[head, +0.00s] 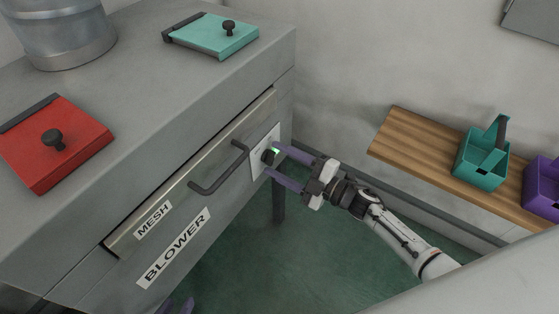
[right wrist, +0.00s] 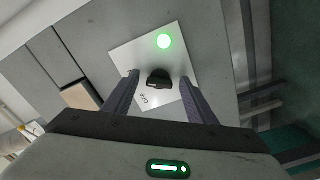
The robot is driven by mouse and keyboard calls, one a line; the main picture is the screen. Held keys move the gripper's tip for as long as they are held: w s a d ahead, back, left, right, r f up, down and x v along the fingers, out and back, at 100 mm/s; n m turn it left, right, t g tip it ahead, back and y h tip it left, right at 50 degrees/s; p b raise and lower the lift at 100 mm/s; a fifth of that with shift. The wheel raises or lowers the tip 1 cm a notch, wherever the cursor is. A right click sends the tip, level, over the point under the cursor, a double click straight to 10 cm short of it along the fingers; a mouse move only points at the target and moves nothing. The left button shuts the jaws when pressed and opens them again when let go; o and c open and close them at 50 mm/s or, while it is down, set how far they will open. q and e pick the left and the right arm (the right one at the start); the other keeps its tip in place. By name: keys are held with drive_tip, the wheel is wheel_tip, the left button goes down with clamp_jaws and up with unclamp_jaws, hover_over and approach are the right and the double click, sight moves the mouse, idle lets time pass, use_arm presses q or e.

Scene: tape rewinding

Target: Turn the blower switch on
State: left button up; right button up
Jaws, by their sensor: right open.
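The blower switch is a black knob (right wrist: 160,77) on a white plate (right wrist: 125,50), with a lit green light (right wrist: 165,41) on one side and an "OFF" label on the other. In the head view the knob (head: 267,157) sits on the grey cabinet's front, right of the drawer handle. My right gripper (head: 270,158) is open, its two purple fingers on either side of the knob. In the right wrist view (right wrist: 160,78) gaps show between the knob and both fingers. Only purple tips of my left gripper (head: 177,307) show at the bottom edge; its opening is unclear.
The cabinet (head: 200,105) carries a "BLOWER" label (head: 174,246), a "MESH" label (head: 153,219) and a protruding handle (head: 222,175). A red hatch (head: 75,150) and a teal hatch (head: 215,38) lie on top. A wooden bench (head: 415,140) holds teal and purple baskets at right.

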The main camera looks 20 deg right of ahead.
use_arm(q)
drive_tip(key=shift+s+r+p, duration=0.15)
drive_tip(key=shift+r+p, duration=0.05)
drive_tip(key=shift+p, duration=0.35)
use_arm(e)
drive_tip(key=v, duration=1)
use_arm(q)
drive_tip(key=shift+r, duration=0.15)
use_arm(e)
drive_tip(key=shift+s+d, duration=0.1)
use_arm(q)
wheel_tip(320, 180, up, 6)
drive_tip(key=p, duration=0.8)
drive_tip(key=shift+a+p, duration=0.25)
drive_tip(key=shift+p, duration=0.1)
use_arm(e)
drive_tip(key=s+a+m+g+h, duration=0.2)
drive_tip(key=s+a+m+h, duration=0.1)
drive_tip(key=s+m, duration=0.5)
drive_tip(key=s+a+m+g+h, duration=0.3)
drive_tip(key=s+a+m+h, duration=0.1)
drive_tip(key=s+m, duration=0.5)
drive_tip(key=shift+s+a+g+h, duration=0.2)
drive_tip(key=shift+s+g+h, duration=0.1)
drive_tip(key=shift+s+h, duration=0.35)
use_arm(q)
drive_tip(key=shift+s, duration=0.1)
use_arm(e)
drive_tip(key=shift+w+f, duration=0.1)
